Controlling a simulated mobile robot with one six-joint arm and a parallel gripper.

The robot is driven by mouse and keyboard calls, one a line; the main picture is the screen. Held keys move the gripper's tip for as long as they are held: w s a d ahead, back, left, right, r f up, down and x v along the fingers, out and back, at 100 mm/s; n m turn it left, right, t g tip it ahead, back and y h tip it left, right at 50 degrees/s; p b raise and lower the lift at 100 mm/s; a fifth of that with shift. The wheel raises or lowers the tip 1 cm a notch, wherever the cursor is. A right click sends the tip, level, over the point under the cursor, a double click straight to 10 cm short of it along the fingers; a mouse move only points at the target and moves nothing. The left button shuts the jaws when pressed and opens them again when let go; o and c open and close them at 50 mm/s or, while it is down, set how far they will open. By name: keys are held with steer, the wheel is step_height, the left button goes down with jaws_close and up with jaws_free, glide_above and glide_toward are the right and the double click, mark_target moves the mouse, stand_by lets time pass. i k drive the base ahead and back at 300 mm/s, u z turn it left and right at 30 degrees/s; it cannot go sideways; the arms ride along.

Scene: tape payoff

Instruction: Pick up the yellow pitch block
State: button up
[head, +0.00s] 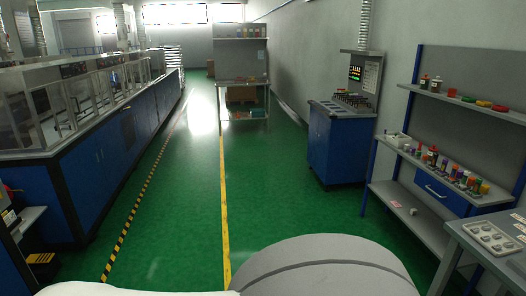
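I cannot make out the yellow pitch block for certain. On the right, the blue-framed shelf rack (416,87) carries small coloured items. A small yellowish item (484,187) stands at the right end of its middle shelf, among several bottles; it is too small to identify. My gripper is not in view; only pale parts of my own body show at the bottom.
A workbench with a white tray (490,236) stands at the near right. A blue cabinet (335,150) with a sloped top is beyond the rack. Blue enclosed benches (95,170) line the left. The green floor between, with a yellow line (224,200), is clear.

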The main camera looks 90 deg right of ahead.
mark_target(484, 189)
steer(key=z, duration=4.65)
steer(key=i, duration=1)
steer(key=u, duration=1.75)
